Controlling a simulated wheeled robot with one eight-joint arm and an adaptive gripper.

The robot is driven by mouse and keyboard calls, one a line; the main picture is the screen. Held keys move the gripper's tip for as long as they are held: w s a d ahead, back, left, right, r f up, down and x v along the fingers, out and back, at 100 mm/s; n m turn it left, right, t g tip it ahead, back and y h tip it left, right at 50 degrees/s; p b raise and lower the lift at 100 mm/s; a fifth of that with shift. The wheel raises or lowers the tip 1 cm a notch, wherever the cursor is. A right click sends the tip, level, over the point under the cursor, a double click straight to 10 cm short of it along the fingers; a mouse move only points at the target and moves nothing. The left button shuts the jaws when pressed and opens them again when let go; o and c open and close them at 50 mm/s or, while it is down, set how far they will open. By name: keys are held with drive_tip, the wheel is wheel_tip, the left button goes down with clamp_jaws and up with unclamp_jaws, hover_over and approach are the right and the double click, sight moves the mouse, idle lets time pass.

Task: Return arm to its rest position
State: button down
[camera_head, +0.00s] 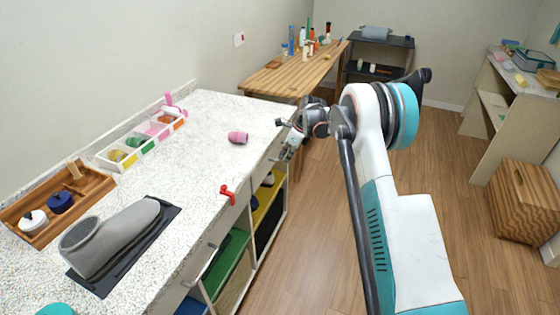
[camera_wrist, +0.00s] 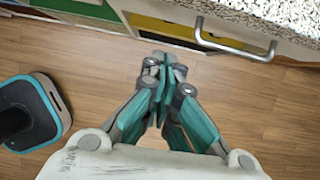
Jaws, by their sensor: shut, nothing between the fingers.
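My gripper (camera_wrist: 163,66) is shut and empty in the wrist view, its teal and grey fingers together over the wooden floor. In the head view my gripper (camera_head: 288,148) hangs just off the right edge of the white speckled counter (camera_head: 205,140). My white and teal arm is bent, rising from the lower right of the head view and reaching left toward the counter's edge.
A metal drawer handle (camera_wrist: 235,45) on the cabinet front lies close beyond my fingertips. A wooden crate (camera_head: 518,200) stands at the right; the floor between (camera_head: 450,180) is clear.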

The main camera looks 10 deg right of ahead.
drive_tip(key=s+r+n+t+h, duration=0.1)
drive_tip(key=s+r+n, duration=0.5)
drive_tip(key=s+r, duration=0.6)
drive_tip(key=s+r+n+t+h, duration=0.1)
drive_tip(key=s+r+n, duration=0.65)
drive_tip(key=r, duration=0.65)
drive_tip(key=s+f+n+t+h, duration=0.1)
drive_tip(key=s+n, duration=1)
drive_tip(key=s, duration=1.9)
drive_tip(key=shift+f+t+h, duration=0.3)
drive_tip(key=shift+f+t, duration=0.25)
drive_tip(key=shift+t, duration=0.35)
drive_tip(key=shift+s, duration=0.1)
